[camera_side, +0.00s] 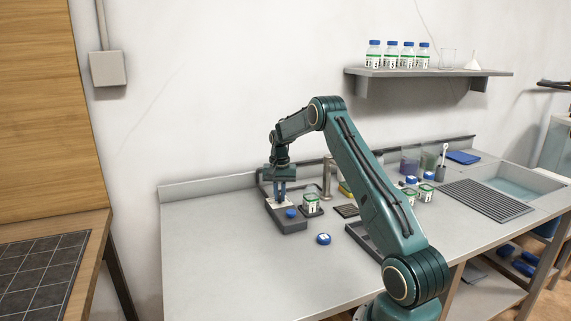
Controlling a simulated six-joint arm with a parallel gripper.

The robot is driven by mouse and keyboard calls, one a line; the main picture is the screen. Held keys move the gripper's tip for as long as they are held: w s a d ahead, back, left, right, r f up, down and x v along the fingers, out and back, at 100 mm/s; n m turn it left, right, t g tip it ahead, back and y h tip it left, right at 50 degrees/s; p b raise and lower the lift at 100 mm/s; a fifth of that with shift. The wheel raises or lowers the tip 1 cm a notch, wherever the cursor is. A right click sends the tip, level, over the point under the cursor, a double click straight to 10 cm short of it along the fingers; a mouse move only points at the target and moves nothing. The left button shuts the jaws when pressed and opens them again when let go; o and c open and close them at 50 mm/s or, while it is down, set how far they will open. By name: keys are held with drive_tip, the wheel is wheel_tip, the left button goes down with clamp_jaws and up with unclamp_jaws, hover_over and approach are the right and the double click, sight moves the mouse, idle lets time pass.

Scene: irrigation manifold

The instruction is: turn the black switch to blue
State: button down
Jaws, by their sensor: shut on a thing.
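A blue round knob or cap (291,213) shows on the box's front part, in front of the fingers. I cannot make out which way the switch points.
A green-labelled jar (311,204) stands close to the right of the box. A blue-lidded piece (323,239) lies on the bench in front. More blue-capped jars (426,188), a drain grid (486,199) and a sink (520,182) are at right. The bench's left front is clear.

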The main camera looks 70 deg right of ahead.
sight(280, 197)
drive_tip(key=shift+r, duration=0.1)
drive_tip(key=c, duration=1.5)
unclamp_jaws()
wheel_tip(280, 197, up, 14)
drive_tip(key=shift+f, duration=0.1)
